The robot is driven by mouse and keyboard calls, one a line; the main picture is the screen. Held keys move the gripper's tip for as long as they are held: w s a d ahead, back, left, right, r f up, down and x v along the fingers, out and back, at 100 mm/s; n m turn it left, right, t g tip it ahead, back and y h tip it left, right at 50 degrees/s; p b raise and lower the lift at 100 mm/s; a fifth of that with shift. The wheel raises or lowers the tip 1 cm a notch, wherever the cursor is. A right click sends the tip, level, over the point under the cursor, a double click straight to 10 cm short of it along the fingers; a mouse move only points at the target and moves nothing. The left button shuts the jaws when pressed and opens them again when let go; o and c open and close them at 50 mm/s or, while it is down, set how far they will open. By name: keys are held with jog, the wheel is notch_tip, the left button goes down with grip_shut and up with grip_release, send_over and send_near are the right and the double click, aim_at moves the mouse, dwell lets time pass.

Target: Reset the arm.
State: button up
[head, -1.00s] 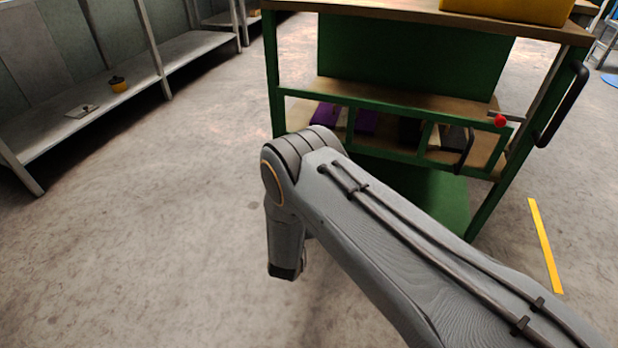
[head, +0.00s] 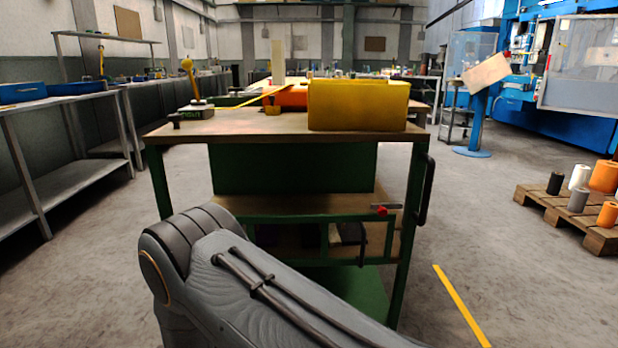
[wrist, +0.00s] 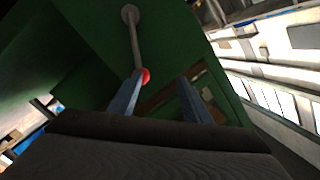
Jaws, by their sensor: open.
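My gripper (wrist: 158,95) shows in the wrist view as two blue-grey fingers standing apart, with nothing held between them. Behind the fingers is the green cart (wrist: 85,25), with a metal rod ending in a red ball (wrist: 145,76) close to the left finger. I cannot tell whether the finger touches it. In the head view my grey arm reaches up from the bottom in front of the green cart (head: 290,167); my gripper is hidden there. The red knob (head: 381,210) sits at the right of the cart's lower shelf.
A pallet (head: 572,220) with spools is at the right. Metal shelving (head: 60,106) lines the left.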

jog(key=s+d+r+n+g+y, duration=0.1)
jog(key=s+d+r+n+g, duration=0.2)
jog(key=s+r+n+g, duration=0.55)
jog(key=s+d+r+n+g+h, duration=0.2)
jog(key=s+d+r+g, duration=0.15)
jog(key=s+d, duration=0.5)
jog(key=s+d+r+n+g+h, duration=0.1)
jog(key=s+d+r+g, duration=0.1)
jog(key=s+d+r, duration=0.5)
jog(key=s+d+r+n+g+h, duration=0.2)
jog(key=s+d+r+g, duration=0.1)
jog(key=s+d, duration=0.75)
jog(key=d+r+m+p, duration=0.3)
jog(key=d+r+p, duration=0.7)
jog(key=r+p, duration=0.3)
jog(key=d+r+m+p, duration=0.4)
jog(key=d+r+p, duration=0.6)
jog(key=r+p, duration=0.3)
jog(key=p, duration=0.2)
jog(key=shift+w+d+r+p, duration=0.3)
jog(key=shift+w+r, duration=0.05)
jog(key=shift+w, duration=0.05)
